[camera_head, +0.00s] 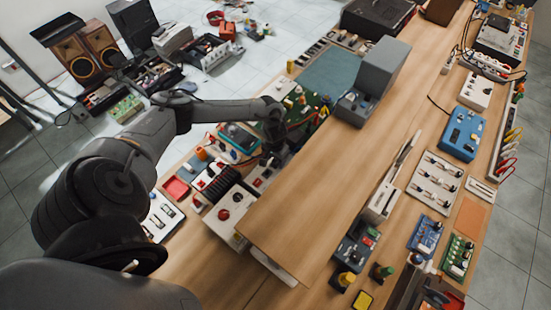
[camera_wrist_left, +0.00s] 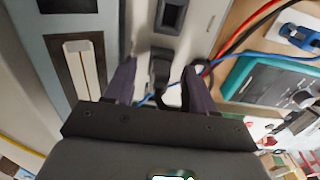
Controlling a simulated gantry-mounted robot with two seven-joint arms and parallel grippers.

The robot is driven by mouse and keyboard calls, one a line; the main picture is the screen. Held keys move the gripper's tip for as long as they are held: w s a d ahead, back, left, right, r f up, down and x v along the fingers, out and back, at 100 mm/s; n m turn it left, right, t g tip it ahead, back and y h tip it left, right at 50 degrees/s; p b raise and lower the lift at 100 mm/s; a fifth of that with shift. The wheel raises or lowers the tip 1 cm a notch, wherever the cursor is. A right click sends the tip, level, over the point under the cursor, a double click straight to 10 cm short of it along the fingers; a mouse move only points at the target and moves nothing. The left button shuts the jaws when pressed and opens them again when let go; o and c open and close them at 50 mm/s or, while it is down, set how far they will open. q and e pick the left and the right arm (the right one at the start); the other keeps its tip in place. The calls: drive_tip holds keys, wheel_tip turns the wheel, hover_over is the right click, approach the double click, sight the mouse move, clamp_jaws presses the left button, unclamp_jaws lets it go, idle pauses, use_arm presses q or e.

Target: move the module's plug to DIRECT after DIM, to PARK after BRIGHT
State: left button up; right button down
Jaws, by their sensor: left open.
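My left gripper (camera_head: 274,150) reaches down over the crowded left strip of the bench in the head view. In the left wrist view its two dark fingers (camera_wrist_left: 159,68) are apart. A black plug-like piece (camera_wrist_left: 160,64) shows between the fingers; I cannot tell whether they touch it. Just beyond it, a light grey panel (camera_wrist_left: 199,22) carries a dark square socket (camera_wrist_left: 171,14). DIM, BRIGHT, DIRECT and PARK labels cannot be read, and no lamp state can be told. My right gripper is not in view.
A teal-framed meter (camera_wrist_left: 275,82) and red, black and blue wires (camera_wrist_left: 238,38) lie close right of the gripper. A raised wooden board (camera_head: 310,200) and a grey box (camera_head: 383,66) stand to the right in the head view. A white box with red buttons (camera_head: 229,211) stands nearer.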

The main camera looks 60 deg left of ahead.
use_arm(q)
wheel_tip(320, 180, up, 10)
drive_tip(key=shift+s+f+p, duration=0.1)
drive_tip(key=shift+p, duration=0.35)
wheel_tip(320, 180, up, 6)
drive_tip(key=p, duration=0.6)
idle(0.5)
drive_tip(key=shift+d, duration=0.1)
